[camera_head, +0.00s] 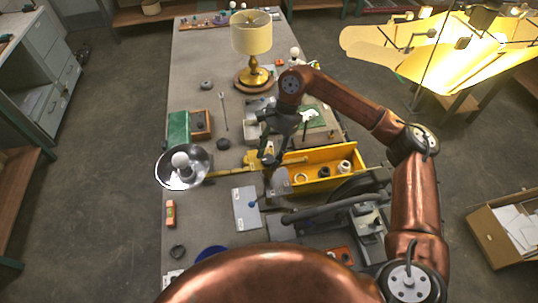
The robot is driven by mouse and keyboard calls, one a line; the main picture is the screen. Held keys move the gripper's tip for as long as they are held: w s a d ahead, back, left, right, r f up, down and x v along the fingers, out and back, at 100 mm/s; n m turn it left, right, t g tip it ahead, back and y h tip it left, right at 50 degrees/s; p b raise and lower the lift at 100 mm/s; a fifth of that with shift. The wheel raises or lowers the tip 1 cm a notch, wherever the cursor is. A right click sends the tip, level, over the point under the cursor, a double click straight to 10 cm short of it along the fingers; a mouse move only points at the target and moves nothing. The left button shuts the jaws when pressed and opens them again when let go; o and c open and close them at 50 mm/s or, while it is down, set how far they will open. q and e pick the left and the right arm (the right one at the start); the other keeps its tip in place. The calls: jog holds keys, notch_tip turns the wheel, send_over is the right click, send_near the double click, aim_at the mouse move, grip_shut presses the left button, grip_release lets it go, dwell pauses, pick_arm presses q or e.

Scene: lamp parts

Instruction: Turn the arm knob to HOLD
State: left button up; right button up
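A desk lamp lies on the workbench, with a silver reflector head (171,176) around a white bulb (181,161) at the left. Its yellow arm (228,173) runs right from the head to a wider yellow joint around the middle of the bench. My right gripper (269,156) is dark and points down over this joint. I cannot tell whether it touches the arm. The arm knob and its HOLD mark cannot be made out; the gripper covers part of that area. The fingers are too small and dark to show whether they are open. My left gripper is out of view.
A yellow tray (345,153) with rings and small parts lies right of the gripper. A black-and-grey machine (367,218) stands in front of it. A brass table lamp (251,38) stands farther back. Free bench surface lies at the left rear.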

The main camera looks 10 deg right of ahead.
jog(key=c, duration=0.8)
jog(key=m+t+b, duration=0.1)
jog(key=m+b, duration=0.2)
jog(key=shift+f+y, duration=0.15)
jog(key=shift+y, duration=0.15)
jog(key=m+t+b, duration=0.2)
jog(key=m, duration=0.2)
jog(key=shift+s+d+m+b, duration=0.1)
jog(key=shift+m+b, duration=0.3)
jog(key=m+t+b, duration=0.1)
jog(key=m, duration=0.2)
jog(key=m+t+b, duration=0.1)
jog(key=m+b, duration=0.1)
jog(key=m, duration=0.1)
jog(key=shift+h, duration=0.4)
jog(key=m+t+b, duration=0.1)
jog(key=m, duration=0.2)
jog(key=shift+s+m+h+b, duration=0.1)
jog(key=shift+m+h+b, duration=0.2)
jog(key=shift+h, duration=0.1)
jog(key=shift+m+t+h+b, duration=0.4)
jog(key=shift+m+b, duration=0.05)
jog(key=shift+m, duration=0.75)
jog(key=shift+r, duration=0.2)
